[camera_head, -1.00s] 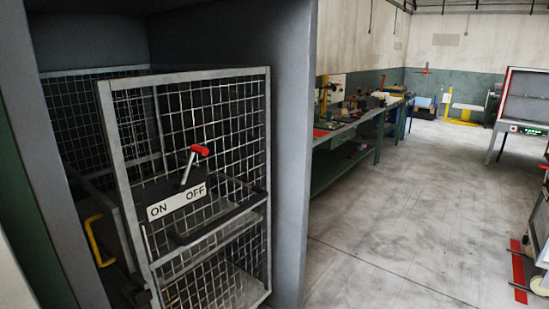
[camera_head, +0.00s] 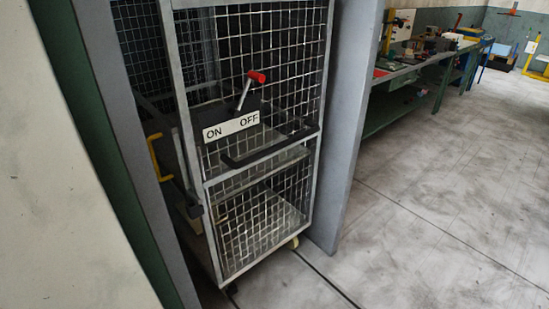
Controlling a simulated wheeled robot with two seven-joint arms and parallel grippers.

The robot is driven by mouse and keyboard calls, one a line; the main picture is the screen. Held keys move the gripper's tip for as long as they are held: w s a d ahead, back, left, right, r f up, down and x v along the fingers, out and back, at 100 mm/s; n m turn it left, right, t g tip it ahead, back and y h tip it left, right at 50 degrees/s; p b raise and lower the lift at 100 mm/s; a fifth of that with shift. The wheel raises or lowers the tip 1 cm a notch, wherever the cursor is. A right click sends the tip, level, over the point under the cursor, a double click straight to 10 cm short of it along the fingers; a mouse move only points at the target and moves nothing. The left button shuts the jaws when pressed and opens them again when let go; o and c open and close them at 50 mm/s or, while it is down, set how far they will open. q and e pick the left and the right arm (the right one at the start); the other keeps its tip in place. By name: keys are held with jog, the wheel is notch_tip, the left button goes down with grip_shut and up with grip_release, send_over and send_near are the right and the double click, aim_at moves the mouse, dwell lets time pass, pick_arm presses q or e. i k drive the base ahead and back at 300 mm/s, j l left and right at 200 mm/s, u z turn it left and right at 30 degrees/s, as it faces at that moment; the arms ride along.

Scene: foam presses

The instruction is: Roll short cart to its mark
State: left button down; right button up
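A grey wire-mesh cart (camera_head: 207,218) stands inside a grey bay in the middle of the head view, with a caster (camera_head: 293,243) at its lower right. I cannot tell whether it is the short cart. On its front are a black bar handle (camera_head: 262,156) and a plate (camera_head: 231,127) marked ON and OFF. A lever with a red grip (camera_head: 257,77) rises above the plate, leaning toward OFF. Neither of my grippers is in view. No floor mark shows in this view.
The bay's grey side walls (camera_head: 350,130) stand close on both sides of the cart. A yellow handle (camera_head: 155,158) is at its left. A green workbench (camera_head: 405,112) with tools runs behind at the right. The concrete floor (camera_head: 450,210) at the right is clear.

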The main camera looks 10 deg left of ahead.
aim_at(214, 148)
jog(key=i+l+u, duration=0.2)
jog(key=i+l, duration=0.35)
jog(key=i+l+u, duration=0.2)
jog(key=i+l, duration=0.35)
jog(key=l, duration=0.15)
